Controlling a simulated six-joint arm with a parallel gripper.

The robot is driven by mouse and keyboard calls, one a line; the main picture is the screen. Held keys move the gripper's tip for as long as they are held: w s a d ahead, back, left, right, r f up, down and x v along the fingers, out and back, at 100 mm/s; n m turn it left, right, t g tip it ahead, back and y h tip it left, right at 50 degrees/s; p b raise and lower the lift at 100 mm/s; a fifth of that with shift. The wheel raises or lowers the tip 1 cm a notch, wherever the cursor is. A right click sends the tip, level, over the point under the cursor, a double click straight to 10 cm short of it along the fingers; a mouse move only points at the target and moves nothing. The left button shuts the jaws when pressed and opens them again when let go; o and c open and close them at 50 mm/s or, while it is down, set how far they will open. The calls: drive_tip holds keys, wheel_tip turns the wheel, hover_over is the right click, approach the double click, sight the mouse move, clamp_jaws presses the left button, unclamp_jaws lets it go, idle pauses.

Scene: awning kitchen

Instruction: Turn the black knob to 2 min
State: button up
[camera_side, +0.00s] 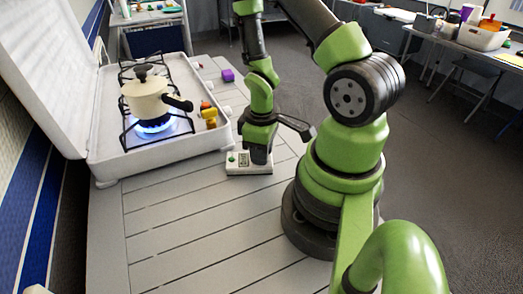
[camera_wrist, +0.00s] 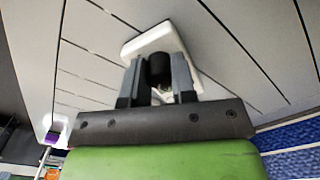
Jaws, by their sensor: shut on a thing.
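The white timer box (camera_side: 238,168) lies on the slatted table beside the stove, with a green button (camera_side: 231,158) at its left end. My gripper (camera_side: 260,160) points down over the right part of the box. In the wrist view the black knob (camera_wrist: 159,66) stands on the white box (camera_wrist: 150,38), between the two fingers of my gripper (camera_wrist: 158,75). The fingers are shut on the knob. The knob is hidden in the side view, and its setting cannot be read in either view.
A white gas stove (camera_side: 165,156) with a raised lid stands at the left. A cream pot (camera_side: 147,100) sits over a blue flame (camera_side: 152,125). Yellow pieces (camera_side: 209,115) and a purple block (camera_side: 228,75) lie near the stove's right side. The front table boards (camera_side: 200,230) are clear.

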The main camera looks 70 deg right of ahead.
drive_tip(key=shift+m, duration=0.5)
drive_tip(key=o, duration=0.9)
drive_tip(key=shift+r, duration=0.1)
wheel_tip(320, 180, up, 10)
drive_tip(key=shift+f, duration=0.1)
idle(0.5)
